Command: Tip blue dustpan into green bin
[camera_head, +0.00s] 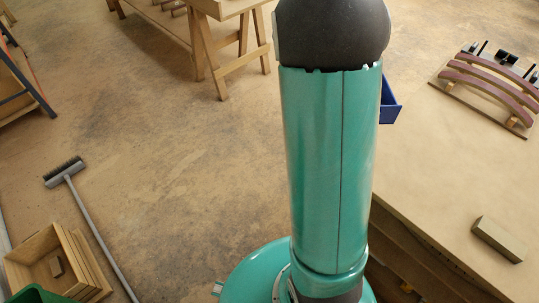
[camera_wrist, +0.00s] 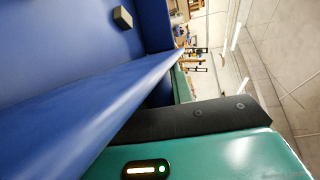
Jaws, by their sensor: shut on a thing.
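The blue dustpan (camera_wrist: 50,40) fills the left of the wrist view. A small dark grey block (camera_wrist: 122,18) lies against its blue surface. In the head view only a corner of the dustpan (camera_head: 389,104) shows, past my arm, near the bench edge. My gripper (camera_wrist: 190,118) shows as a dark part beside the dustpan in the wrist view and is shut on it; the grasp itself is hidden. In the head view my arm hides the gripper. The green bin (camera_head: 38,295) is cut off at the bottom left corner, well away from the dustpan.
A wooden crate (camera_head: 50,262) with a small block stands beside the bin. A broom (camera_head: 95,230) lies nearby. The bench (camera_head: 430,180) at right carries curved laminated strips (camera_head: 490,85) and a wood block (camera_head: 498,240). A trestle table (camera_head: 220,10) stands behind. The floor between is clear.

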